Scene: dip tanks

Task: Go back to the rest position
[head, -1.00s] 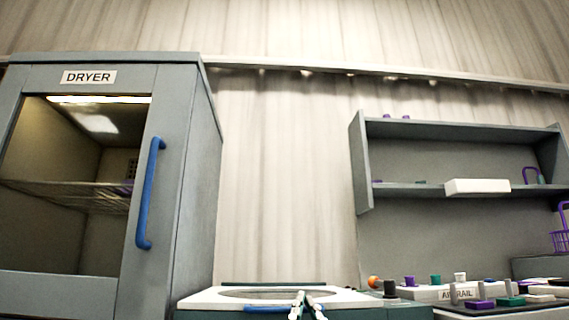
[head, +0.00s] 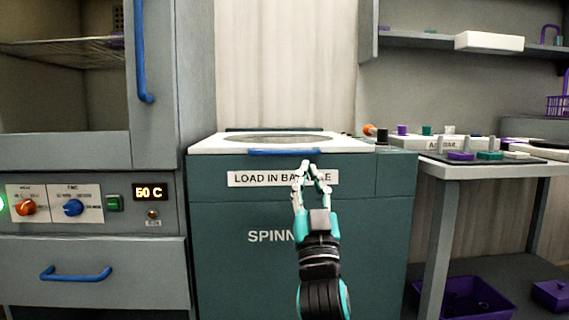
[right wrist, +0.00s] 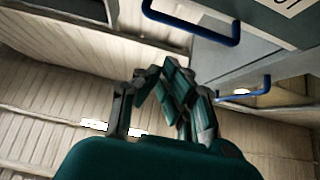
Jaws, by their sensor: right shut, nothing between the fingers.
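My right gripper (head: 312,170) is raised upright in front of the teal spinner (head: 240,275), below the blue handle (head: 283,152) of its lid. Its fingertips are drawn together with nothing between them. It covers part of the "LOAD IN BALANCE" and "SPINNER" lettering. In the right wrist view the same gripper (right wrist: 155,75) points up, with blue handles and a pale panelled wall beyond. I cannot tell from the head view how far the fingers are from the spinner's front. My left gripper is in neither view.
The grey dryer (head: 90,265) stands at the left, showing 50 C, with a drawer below. A table (head: 440,172) at the right bears an air rail and small coloured parts. A purple bin (head: 465,300) lies underneath. A grey shelf (head: 400,40) hangs above the table.

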